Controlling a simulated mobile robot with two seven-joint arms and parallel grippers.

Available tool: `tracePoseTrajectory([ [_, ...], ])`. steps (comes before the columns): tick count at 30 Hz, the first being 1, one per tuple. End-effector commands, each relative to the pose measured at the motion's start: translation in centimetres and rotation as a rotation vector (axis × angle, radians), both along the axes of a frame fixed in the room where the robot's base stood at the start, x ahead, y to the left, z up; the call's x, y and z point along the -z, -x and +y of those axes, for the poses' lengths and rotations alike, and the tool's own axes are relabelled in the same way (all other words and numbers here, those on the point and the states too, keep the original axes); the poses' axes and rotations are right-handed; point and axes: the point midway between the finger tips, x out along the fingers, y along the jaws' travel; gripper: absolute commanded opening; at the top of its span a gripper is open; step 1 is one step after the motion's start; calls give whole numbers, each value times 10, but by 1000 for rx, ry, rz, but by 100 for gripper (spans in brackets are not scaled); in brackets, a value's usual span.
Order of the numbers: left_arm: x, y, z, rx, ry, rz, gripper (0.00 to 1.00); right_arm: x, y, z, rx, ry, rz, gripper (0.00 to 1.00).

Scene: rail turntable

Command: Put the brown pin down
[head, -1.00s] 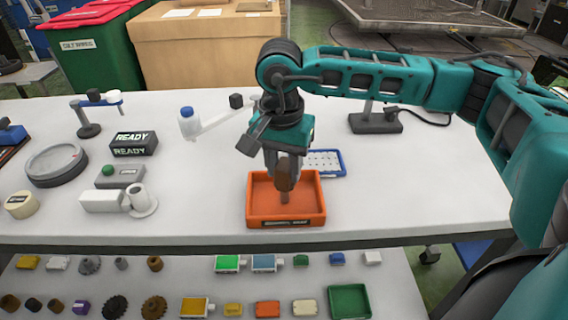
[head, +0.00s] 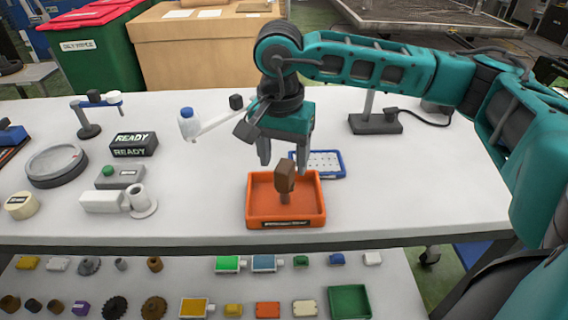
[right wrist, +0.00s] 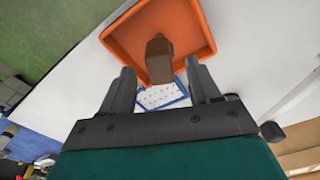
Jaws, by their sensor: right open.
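The brown pin (head: 285,178) stands upright in the orange tray (head: 258,213), with its wide brown head on top and a narrower stem below. My right gripper (head: 283,158) is open and empty, just above and behind the pin, with its fingers apart. In the right wrist view the pin (right wrist: 158,60) shows beyond the open fingertips of the right gripper (right wrist: 163,80), inside the orange tray (right wrist: 205,28), and no finger touches it. My left gripper is not in view.
A blue-rimmed white tray (head: 329,164) lies behind the orange tray. A shelf below (head: 180,285) holds several small parts. The table right of the tray is clear.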

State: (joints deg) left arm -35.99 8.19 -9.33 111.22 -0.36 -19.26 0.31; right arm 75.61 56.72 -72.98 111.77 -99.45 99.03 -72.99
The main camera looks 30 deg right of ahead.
Motion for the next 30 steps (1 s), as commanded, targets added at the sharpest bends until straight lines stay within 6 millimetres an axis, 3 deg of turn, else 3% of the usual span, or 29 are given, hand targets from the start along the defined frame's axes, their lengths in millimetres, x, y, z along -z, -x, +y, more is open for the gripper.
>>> tracePoseTrajectory([
  [6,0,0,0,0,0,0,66,-51,1,4,-1,0,-6,62],
  [13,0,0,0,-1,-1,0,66,-86,3,6,-1,0,-3,62],
  [18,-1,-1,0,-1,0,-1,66,-95,4,6,-1,0,0,62],
  [30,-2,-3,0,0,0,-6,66,-96,4,6,-1,0,0,62],
])
